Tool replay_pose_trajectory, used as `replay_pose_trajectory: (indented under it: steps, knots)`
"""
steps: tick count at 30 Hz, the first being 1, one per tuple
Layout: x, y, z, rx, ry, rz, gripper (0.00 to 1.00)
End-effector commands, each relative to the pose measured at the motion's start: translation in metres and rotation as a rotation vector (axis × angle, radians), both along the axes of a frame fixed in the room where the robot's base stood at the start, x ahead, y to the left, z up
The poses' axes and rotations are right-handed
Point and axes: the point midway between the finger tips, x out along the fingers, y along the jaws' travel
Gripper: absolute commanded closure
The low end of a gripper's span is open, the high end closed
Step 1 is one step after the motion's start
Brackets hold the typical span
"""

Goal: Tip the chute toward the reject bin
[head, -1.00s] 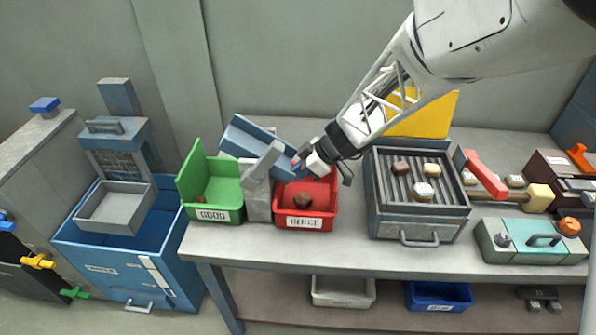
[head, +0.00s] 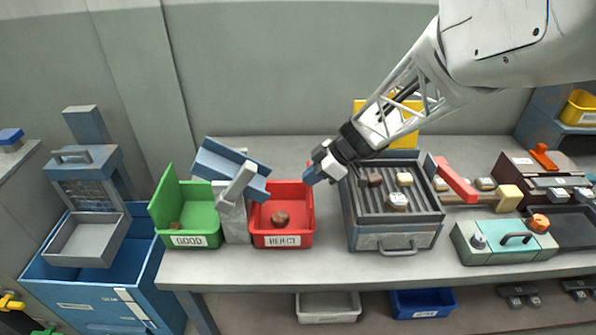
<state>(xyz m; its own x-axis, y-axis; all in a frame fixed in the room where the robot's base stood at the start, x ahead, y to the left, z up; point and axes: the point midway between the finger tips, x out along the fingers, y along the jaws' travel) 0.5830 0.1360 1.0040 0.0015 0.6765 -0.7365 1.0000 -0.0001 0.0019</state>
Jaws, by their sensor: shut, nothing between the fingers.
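The blue-grey chute (head: 231,170) sits on a grey stand (head: 234,218) between two bins. It slopes down to the right, its low end over the left part of the red reject bin (head: 284,242).
A grooved tray box (head: 398,238) with several lumps stands right of the reject bin, under my arm. A teal box (head: 503,245) and a red lever (head: 457,180) are farther right. A large blue bin (head: 75,295) stands at left. The bench front is clear.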

Motion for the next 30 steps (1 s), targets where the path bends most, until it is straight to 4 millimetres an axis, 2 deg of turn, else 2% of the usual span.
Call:
replay_pose_trajectory:
  steps: [9, 30]
  knots:
    - [0.0, -0.02, 0.004, -0.001, 0.0, -0.001, 1.0]
    - [-0.003, -0.022, 0.007, -0.007, 0.009, -0.01, 1.0]
